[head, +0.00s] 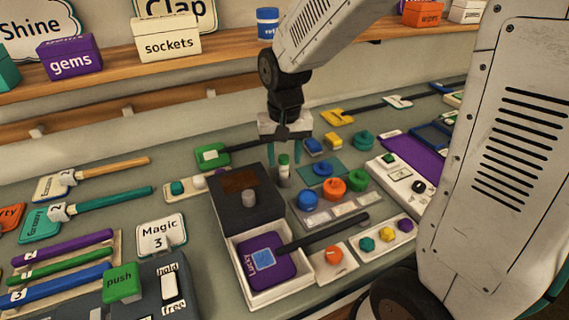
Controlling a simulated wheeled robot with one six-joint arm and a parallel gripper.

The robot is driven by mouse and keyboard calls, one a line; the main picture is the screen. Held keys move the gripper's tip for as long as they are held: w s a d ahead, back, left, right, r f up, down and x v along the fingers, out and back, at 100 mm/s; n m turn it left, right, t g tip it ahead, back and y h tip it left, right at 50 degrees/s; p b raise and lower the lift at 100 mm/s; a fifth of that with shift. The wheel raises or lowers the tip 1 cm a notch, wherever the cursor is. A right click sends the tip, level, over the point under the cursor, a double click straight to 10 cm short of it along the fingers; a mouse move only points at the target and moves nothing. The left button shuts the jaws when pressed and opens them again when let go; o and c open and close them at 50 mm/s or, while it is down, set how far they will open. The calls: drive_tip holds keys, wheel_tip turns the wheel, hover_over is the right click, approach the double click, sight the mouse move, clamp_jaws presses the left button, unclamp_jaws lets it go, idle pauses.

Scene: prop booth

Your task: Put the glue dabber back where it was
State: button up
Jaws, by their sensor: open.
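A small upright white bottle with a green cap (284,160), which looks like the glue dabber, stands behind the right rear corner of a dark box. Its foot is hard to make out. My gripper (284,154) points down over it with teal fingers apart, one on each side of the bottle. I cannot tell whether the fingers touch it. No empty holder clearly marked for the dabber shows.
The dark box (268,212) with a grey knob stands close in front. A white tray (238,280) holds a purple paddle (284,270) with a dark handle reaching right. Coloured knobs (333,187) crowd the right side. A green paddle (213,156) lies left of my gripper.

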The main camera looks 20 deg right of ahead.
wheel_tip(320, 180, up, 9)
drive_tip(key=s+d+r+n, duration=0.1)
drive_tip(key=s, duration=0.9)
drive_tip(key=s+d+r+n+t, duration=0.1)
drive_tip(key=s+d+n, duration=0.1)
drive_tip(key=s, duration=0.9)
drive_tip(key=shift+s+d+r, duration=0.15)
drive_tip(key=shift+r, duration=0.2)
